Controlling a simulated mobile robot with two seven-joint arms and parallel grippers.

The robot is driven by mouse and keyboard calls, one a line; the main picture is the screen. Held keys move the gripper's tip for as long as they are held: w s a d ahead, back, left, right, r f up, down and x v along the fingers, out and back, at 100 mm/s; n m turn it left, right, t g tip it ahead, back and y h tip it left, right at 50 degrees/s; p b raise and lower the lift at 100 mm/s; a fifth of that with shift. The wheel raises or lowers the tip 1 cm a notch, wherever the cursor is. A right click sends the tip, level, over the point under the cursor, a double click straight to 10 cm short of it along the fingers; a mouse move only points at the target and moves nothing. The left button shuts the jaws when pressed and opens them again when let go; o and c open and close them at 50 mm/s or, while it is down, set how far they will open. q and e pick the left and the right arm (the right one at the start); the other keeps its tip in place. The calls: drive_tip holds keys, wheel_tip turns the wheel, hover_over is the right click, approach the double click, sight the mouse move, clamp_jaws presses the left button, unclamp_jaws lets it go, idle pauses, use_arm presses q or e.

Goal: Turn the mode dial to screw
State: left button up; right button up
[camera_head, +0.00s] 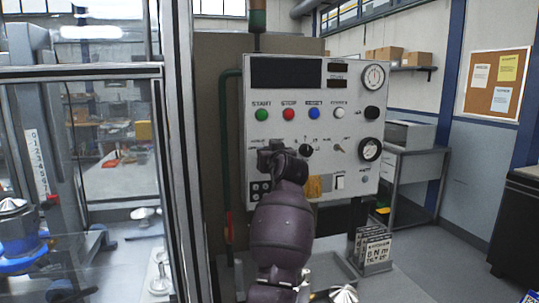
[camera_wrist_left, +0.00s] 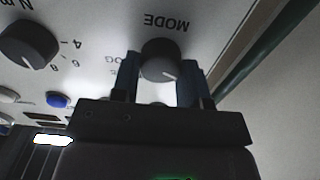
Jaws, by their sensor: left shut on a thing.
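The mode dial (camera_wrist_left: 160,58) is a dark round knob with a pale pointer mark, under an upside-down "MODE" label in the left wrist view. My left gripper (camera_wrist_left: 158,82) has one finger on each side of the dial and is shut on it. The pointer mark slants to the lower right in that view. In the head view my left gripper (camera_head: 272,158) is at the lower left of the control panel (camera_head: 258,211) and hides the dial. My right gripper is not in view.
Another black knob (camera_head: 306,150) with a number scale sits right of the mode dial. Green (camera_head: 261,115), red (camera_head: 288,114), blue and white buttons line up above. Gauges are on the panel's right side. A glass-walled enclosure (camera_head: 120,213) stands to the left.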

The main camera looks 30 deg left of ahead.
use_arm(q)
drive_tip(key=m+p, duration=0.7)
drive_tip(key=m, duration=0.1)
drive_tip(key=shift+w+d+m, duration=0.1)
drive_tip(key=shift+m, duration=0.2)
idle(0.7)
drive_tip(key=o, duration=0.9)
